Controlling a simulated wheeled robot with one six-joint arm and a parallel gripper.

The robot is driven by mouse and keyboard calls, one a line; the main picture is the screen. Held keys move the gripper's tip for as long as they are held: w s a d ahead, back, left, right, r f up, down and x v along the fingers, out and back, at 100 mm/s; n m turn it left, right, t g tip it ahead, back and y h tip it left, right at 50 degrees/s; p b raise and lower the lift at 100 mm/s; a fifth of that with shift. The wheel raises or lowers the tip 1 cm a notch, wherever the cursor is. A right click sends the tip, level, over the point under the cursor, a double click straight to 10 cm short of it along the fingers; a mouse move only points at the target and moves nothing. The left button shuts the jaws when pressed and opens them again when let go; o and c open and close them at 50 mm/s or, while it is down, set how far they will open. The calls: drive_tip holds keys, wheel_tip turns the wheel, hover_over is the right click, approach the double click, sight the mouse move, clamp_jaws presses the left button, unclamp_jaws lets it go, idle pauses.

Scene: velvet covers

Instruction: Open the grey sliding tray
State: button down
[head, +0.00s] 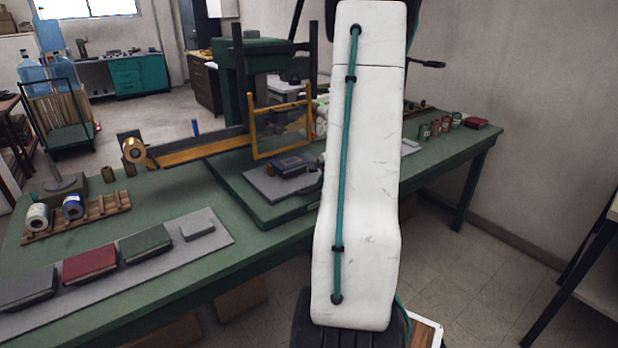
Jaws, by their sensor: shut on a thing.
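The grey sliding tray (259,184) lies flat on the green base of the press on the workbench, in the middle of the head view. A dark blue book (292,164) lies on the tray. The tray's right end runs behind my white arm link, so that part is hidden. The yellow guard frame (256,128) stands upright just behind the tray. My gripper is hidden behind my arm, and I cannot see its fingers or what they touch.
The green workbench (190,262) carries a grey mat (206,248) with several books at the front left. A wooden rack (100,217) holds spools. Several small tins (435,128) stand at the right.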

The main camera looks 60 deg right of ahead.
drive_tip(key=shift+s+a, duration=0.25)
drive_tip(key=shift+s, duration=0.4)
drive_tip(key=shift+s+a, duration=0.25)
drive_tip(key=shift+s, duration=0.4)
drive_tip(key=c, duration=1.4)
unclamp_jaws()
drive_tip(key=v, duration=0.7)
drive_tip(key=shift+s+a+r, duration=0.15)
drive_tip(key=shift+s+r, duration=0.05)
drive_tip(key=shift+r, duration=0.15)
